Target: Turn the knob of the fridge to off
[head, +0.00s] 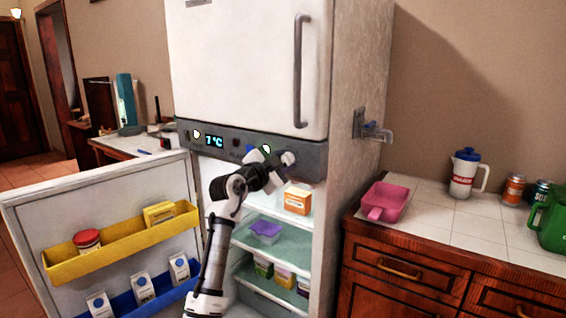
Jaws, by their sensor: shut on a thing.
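The white fridge (245,60) stands in the middle, with a grey control panel (222,150) between its upper door and the open lower compartment. The panel display (213,141) reads 7°C. A pale round knob (289,158) shows at the right part of the panel. My gripper (281,164) is at the knob and shut on it. My black wrist hides part of the panel, and the fingertips are too small to see clearly. I cannot tell the knob's setting.
The lower fridge door (100,205) stands open to the left, with yellow (120,243) and blue bins. An orange box (297,199) sits on the shelf just below my gripper. A counter (430,220) with a pink container (384,201) stands close on the right.

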